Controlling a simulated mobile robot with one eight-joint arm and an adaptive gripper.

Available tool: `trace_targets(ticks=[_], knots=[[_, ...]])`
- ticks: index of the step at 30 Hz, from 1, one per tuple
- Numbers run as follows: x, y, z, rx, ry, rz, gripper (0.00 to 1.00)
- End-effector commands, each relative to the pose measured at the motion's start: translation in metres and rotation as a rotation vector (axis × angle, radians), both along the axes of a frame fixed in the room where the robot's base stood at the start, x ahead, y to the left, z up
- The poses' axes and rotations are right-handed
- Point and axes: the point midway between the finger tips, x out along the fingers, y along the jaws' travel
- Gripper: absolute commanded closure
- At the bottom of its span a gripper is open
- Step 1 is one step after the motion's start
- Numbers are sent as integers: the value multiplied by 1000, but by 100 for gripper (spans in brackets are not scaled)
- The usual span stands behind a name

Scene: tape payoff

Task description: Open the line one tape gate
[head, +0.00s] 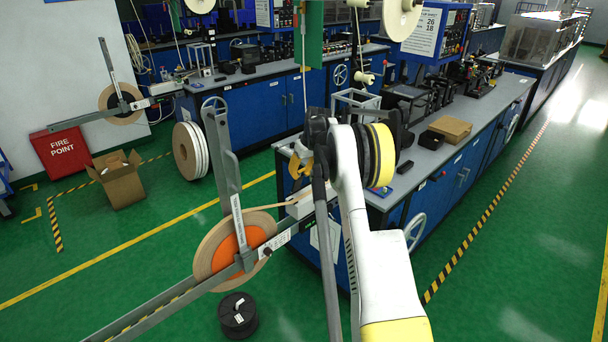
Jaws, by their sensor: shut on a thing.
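The near tape payoff has a grey slanted bar (165,305), a reel of tan tape with an orange centre (222,250), and a grey upright lever (223,155) in front of the reel. A tan tape strand (265,208) runs from the reel to a white block (301,204) at the bar's right end, with a green mark below it. My gripper (299,168), with yellow-gold parts, is just above this block. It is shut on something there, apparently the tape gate. My dark arm link hides part of the jaws and of what they hold.
A blue workbench (450,150) with a grey top runs behind and right of my arm. A black canister (238,315) stands on the floor below the reel. A second payoff (120,103), a red fire point box (67,153) and a carton (118,180) are at left.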

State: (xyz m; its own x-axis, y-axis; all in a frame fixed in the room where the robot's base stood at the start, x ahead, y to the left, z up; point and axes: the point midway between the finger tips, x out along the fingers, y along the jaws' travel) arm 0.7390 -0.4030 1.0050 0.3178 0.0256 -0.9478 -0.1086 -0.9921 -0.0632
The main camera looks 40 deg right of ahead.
Motion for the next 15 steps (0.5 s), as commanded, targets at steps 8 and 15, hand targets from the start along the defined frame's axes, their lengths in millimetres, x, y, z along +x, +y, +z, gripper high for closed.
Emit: trace_targets(ticks=[8,15], knots=[[11,-1,7,0,-6,-2,100],[14,-1,8,0,-9,-2,100]])
